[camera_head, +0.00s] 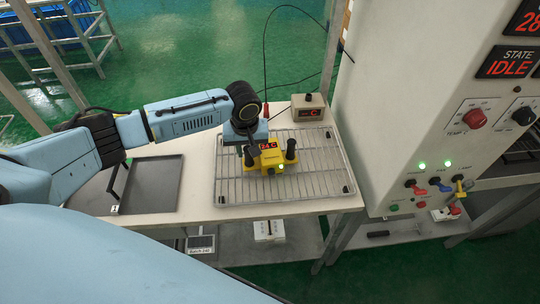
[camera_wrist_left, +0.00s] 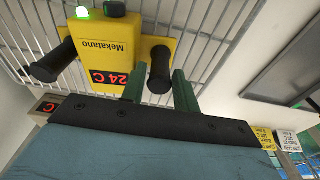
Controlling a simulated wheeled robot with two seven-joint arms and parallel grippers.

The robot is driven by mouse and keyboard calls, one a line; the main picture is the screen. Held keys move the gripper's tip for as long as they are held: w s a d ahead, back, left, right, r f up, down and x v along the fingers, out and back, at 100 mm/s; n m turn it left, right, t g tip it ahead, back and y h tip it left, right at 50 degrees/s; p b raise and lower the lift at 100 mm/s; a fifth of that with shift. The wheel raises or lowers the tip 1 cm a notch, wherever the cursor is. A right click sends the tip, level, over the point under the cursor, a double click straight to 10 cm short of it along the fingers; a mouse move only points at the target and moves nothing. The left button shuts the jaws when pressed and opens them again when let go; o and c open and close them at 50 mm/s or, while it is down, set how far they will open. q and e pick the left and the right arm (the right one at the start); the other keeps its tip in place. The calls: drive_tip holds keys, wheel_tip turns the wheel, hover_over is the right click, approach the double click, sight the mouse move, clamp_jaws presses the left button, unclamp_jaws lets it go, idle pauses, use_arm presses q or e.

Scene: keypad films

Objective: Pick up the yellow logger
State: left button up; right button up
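The yellow logger (camera_head: 270,160) sits on the wire rack in the head view, with a black handle on each side, a red-digit display and a lit green lamp. It also shows in the left wrist view (camera_wrist_left: 120,52), lettered "Mekatano". My left gripper (camera_head: 249,153) is over the logger's left handle in the head view. In the left wrist view its two dark green fingers (camera_wrist_left: 159,85) stand apart on either side of one black handle (camera_wrist_left: 160,70), with gaps visible. My right gripper is not in view.
The wire rack (camera_head: 325,180) lies on a pale bench. A dark tray (camera_head: 152,185) is to the left, and a small display box (camera_head: 308,107) stands behind. A tall control cabinet (camera_head: 400,90) with switches borders the bench on the right.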

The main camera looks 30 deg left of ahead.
use_arm(q)
drive_tip(key=shift+c, duration=0.4)
clamp_jaws()
